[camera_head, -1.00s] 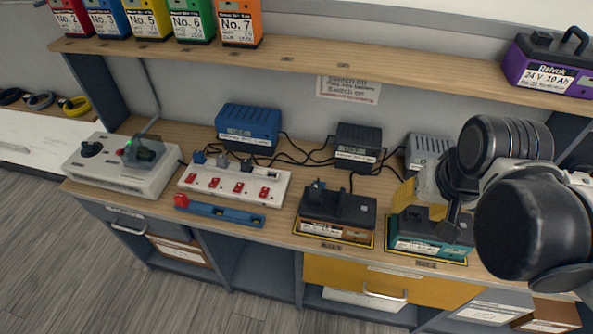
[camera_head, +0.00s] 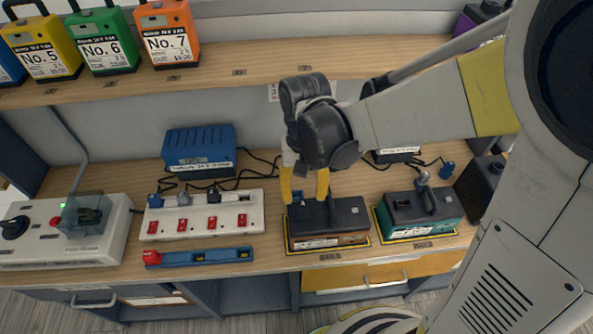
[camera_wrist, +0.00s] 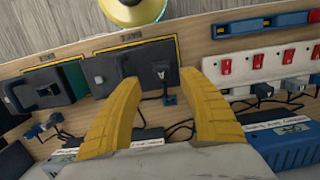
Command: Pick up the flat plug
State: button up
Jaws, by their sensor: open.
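A dark blue plug (camera_head: 297,199) stands on the left part of a black and orange battery pack (camera_head: 346,215) at the counter's front. In the wrist view the dark plug (camera_wrist: 163,72) shows between my fingertips, against the pack's dark top. My gripper (camera_head: 304,196), with yellow fingers, points down over the pack, open, one finger on each side of the plug. It also shows in the wrist view (camera_wrist: 168,76). I see no grip on the plug. The fingers partly hide it in the head view. I cannot tell from its shape whether it is the flat plug.
A white power strip (camera_head: 244,218) with several plugs and red switches lies left. A teal battery pack (camera_head: 440,222) with a grey plug stands right. A blue charger (camera_head: 200,150) and cables lie behind. A shelf (camera_head: 260,72) runs above.

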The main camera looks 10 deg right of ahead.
aim_at(303, 203)
jog(key=f, duration=0.1)
jog(key=f+b, duration=0.1)
jog(key=f, duration=0.1)
jog(key=f+b, duration=0.1)
jog(key=f, duration=0.1)
jog(key=shift+s+a, duration=0.15)
jog(key=shift+s, duration=0.1)
grip_shut()
